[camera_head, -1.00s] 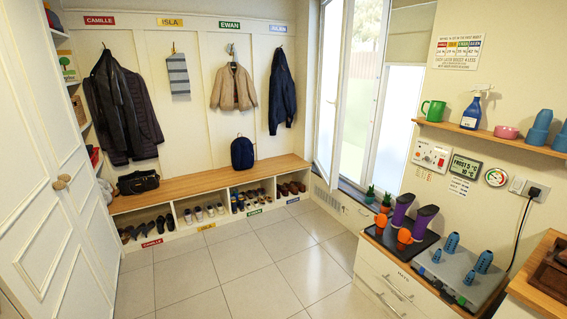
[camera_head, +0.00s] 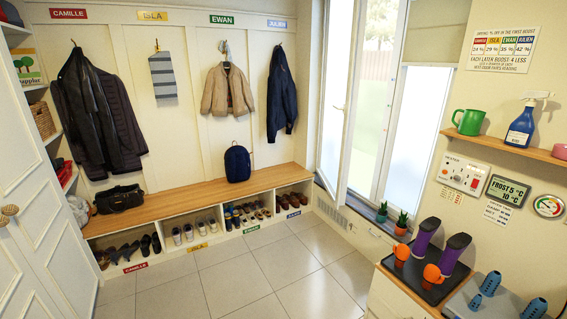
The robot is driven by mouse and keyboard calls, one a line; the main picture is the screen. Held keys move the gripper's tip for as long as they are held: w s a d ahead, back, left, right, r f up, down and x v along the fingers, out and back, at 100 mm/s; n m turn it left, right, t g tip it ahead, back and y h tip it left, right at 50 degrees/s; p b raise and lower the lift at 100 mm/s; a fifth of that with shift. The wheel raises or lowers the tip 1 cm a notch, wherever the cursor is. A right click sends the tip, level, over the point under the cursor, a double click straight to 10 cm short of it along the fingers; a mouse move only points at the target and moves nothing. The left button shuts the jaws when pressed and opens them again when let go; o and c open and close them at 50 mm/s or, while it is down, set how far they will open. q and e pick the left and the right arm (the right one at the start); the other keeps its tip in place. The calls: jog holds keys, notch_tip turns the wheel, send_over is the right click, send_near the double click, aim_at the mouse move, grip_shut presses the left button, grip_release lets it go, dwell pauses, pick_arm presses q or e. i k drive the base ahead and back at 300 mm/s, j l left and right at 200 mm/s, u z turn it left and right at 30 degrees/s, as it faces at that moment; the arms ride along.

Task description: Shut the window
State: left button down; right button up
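The window (camera_head: 336,110) is on the far right wall. Its tall white-framed sash is swung inward into the room, at an angle to the frame, so it stands open. Beside it the rest of the window has a frosted lower pane (camera_head: 418,125) and a blind (camera_head: 436,30) at the top. I cannot make out a handle clearly. Neither of my grippers shows in the head view.
Two small potted plants (camera_head: 401,223) stand at the sill by the window. A low cabinet with a black tray (camera_head: 425,278) of boots juts out at right. A bench with shoe cubbies (camera_head: 196,194) lines the back wall. The tiled floor (camera_head: 270,270) is clear.

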aim_at(345, 20)
jog(key=i, duration=0.9)
jog(key=i+z, duration=0.2)
jog(key=i, duration=0.25)
jog(key=i+j+z, duration=0.2)
jog(key=i, duration=0.25)
jog(key=i+j+z, duration=0.2)
jog(key=i+z, duration=0.15)
jog(key=i+j+z, duration=0.75)
jog(key=i+j, duration=0.05)
jog(key=i, duration=0.05)
